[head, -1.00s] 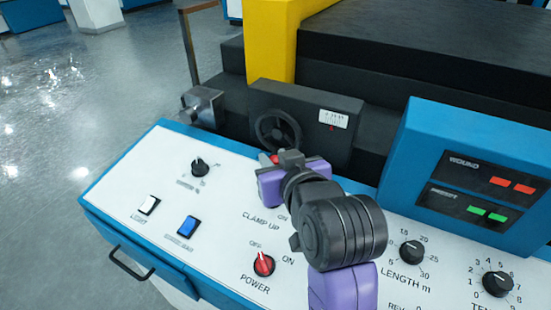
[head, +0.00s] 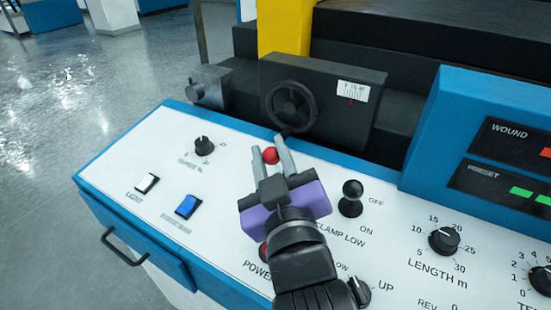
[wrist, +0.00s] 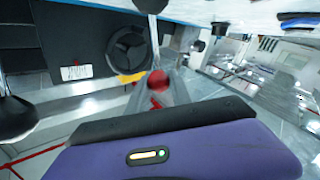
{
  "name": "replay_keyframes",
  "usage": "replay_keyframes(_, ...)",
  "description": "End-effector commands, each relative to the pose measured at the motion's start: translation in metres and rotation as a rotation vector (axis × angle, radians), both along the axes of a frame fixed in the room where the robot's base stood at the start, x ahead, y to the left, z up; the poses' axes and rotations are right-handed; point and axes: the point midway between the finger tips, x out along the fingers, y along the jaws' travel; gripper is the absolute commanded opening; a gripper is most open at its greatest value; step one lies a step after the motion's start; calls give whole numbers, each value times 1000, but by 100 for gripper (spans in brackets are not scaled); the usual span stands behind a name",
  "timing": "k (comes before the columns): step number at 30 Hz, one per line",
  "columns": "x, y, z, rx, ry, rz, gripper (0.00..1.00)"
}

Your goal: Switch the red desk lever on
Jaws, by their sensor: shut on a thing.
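The red desk lever's round red knob (head: 270,155) shows between the two grey fingers of my gripper (head: 273,160), near the back edge of the white control desk (head: 232,235). In the wrist view the red knob (wrist: 157,82) sits at the end of a metal stem, between the blurred fingers (wrist: 160,95). My gripper is shut on the lever at its knob. In the head view the gripper hides the lever's base and the labels beside it.
A black-knobbed lever (head: 351,195) with OFF and ON labels stands close right of my gripper. A handwheel (head: 290,105) is just behind. The POWER knob is mostly covered by my arm. A blue switch (head: 188,206) and a white switch (head: 147,183) lie left.

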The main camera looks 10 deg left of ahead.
Motion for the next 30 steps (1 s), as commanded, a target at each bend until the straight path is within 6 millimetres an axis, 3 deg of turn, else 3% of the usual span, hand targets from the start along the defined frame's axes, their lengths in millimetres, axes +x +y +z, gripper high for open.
replay_keyframes(21, -6, 1, -3, -28, -75, -4, 0)
replay_keyframes(22, -6, 1, -4, -28, -75, -4, 32)
replay_keyframes(24, -6, 1, -4, -28, -75, -3, 46)
replay_keyframes(30, -6, 2, -3, -28, -75, -1, 47)
